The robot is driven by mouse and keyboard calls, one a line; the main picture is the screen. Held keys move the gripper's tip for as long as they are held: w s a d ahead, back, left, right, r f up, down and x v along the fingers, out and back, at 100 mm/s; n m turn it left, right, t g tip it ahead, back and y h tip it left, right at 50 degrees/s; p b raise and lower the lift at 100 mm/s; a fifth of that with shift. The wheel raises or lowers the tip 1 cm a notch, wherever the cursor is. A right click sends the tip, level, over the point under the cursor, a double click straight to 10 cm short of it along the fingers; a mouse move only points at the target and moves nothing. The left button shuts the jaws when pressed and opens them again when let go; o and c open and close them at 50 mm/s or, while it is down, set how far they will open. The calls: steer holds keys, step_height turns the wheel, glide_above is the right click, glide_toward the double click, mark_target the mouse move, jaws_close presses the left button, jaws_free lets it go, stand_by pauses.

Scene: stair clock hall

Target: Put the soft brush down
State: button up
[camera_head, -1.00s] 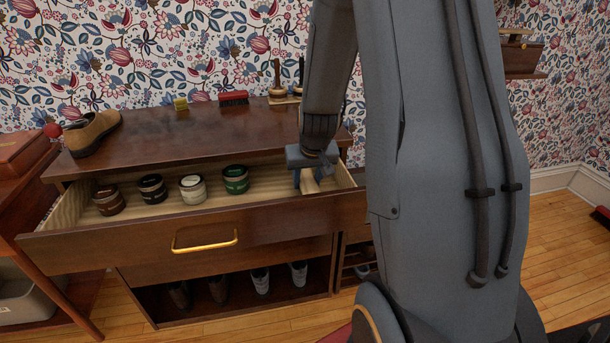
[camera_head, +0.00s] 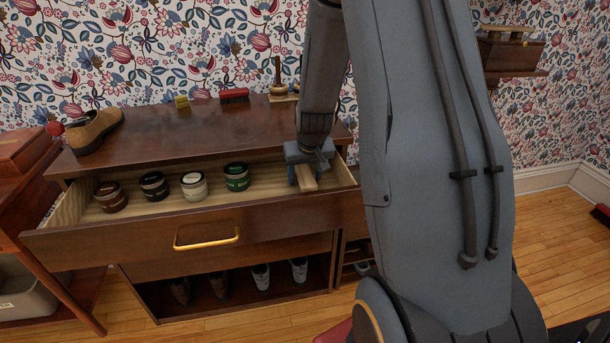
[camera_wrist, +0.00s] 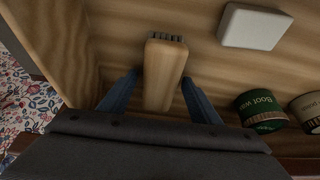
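The soft brush (camera_head: 304,179) has a pale wooden back and lies at the right end of the open drawer (camera_head: 130,243). In the wrist view the brush (camera_wrist: 163,76) shows dark bristles at its far end. My gripper (camera_head: 305,160) is down in the drawer over the brush. In the wrist view the two blue fingers of my gripper (camera_wrist: 160,77) stand on either side of the brush, with what look like narrow gaps. The brush's underside is hidden, so its contact with the drawer floor is not visible.
Several tins stand in the drawer, the green one (camera_head: 237,176) nearest my gripper. A pale block (camera_wrist: 254,26) lies in the drawer in the wrist view. A brown shoe (camera_head: 96,130), a yellow block (camera_head: 181,102) and a red brush (camera_head: 234,96) sit on the cabinet top.

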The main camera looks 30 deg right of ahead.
steer(key=shift+r, duration=0.45)
steer(key=v, duration=1.1)
steer(key=shift+s, duration=0.25)
steer(key=shift+a+r, duration=0.1)
steer(key=shift+r, duration=0.05)
